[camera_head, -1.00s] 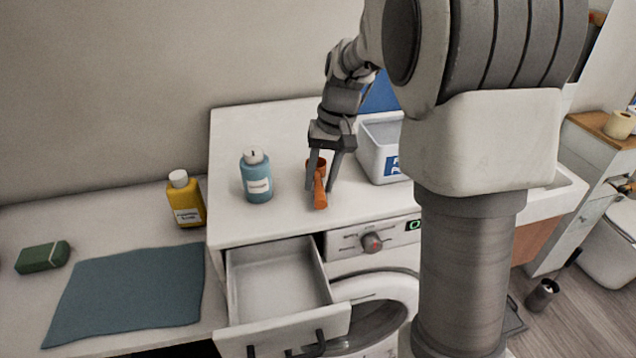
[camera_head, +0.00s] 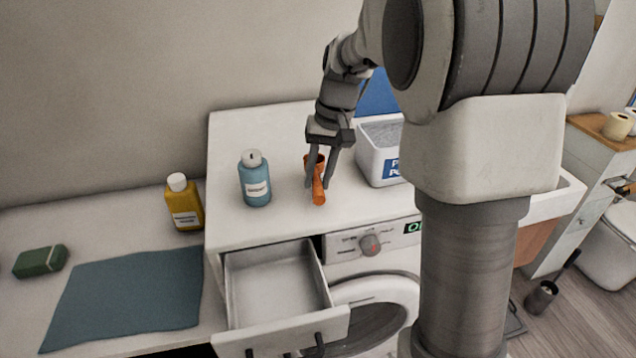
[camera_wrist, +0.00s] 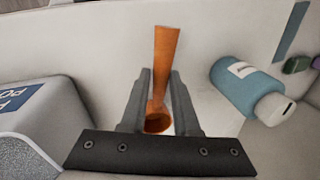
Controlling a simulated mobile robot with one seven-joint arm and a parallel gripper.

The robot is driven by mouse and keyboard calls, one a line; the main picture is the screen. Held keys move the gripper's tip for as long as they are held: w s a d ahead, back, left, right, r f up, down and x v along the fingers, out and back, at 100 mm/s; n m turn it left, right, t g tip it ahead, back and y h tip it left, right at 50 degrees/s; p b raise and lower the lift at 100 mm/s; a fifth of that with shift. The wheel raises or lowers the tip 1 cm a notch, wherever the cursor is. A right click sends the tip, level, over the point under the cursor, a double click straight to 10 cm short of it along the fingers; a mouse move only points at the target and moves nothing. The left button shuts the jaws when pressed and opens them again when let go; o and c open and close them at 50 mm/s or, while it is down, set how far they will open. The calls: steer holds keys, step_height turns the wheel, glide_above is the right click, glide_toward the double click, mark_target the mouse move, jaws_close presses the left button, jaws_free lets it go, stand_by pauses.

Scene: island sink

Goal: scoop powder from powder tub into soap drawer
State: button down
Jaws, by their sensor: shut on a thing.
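An orange scoop (camera_head: 318,192) is on or just above the white washing machine top. My gripper (camera_head: 319,184) points down with its fingers either side of the scoop and is shut on it. In the wrist view the scoop (camera_wrist: 166,62) lies between the fingers (camera_wrist: 158,85), its round cup near the gripper's base and its handle pointing away. The white powder tub (camera_head: 383,160) stands open to the right of the gripper, partly hidden by my arm, with grey powder inside. The soap drawer (camera_head: 275,285) is pulled out at the machine's front left and looks empty.
A blue bottle (camera_head: 255,180) stands upright left of the gripper. A yellow bottle (camera_head: 184,204) stands on the lower counter at left, near a blue-grey cloth (camera_head: 128,295) and a green sponge (camera_head: 40,261). The round machine door (camera_head: 375,312) is below the dial.

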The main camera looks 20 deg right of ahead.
mark_target(318, 177)
step_height(318, 177, up, 8)
steer(key=shift+r, duration=0.15)
stand_by(0.4)
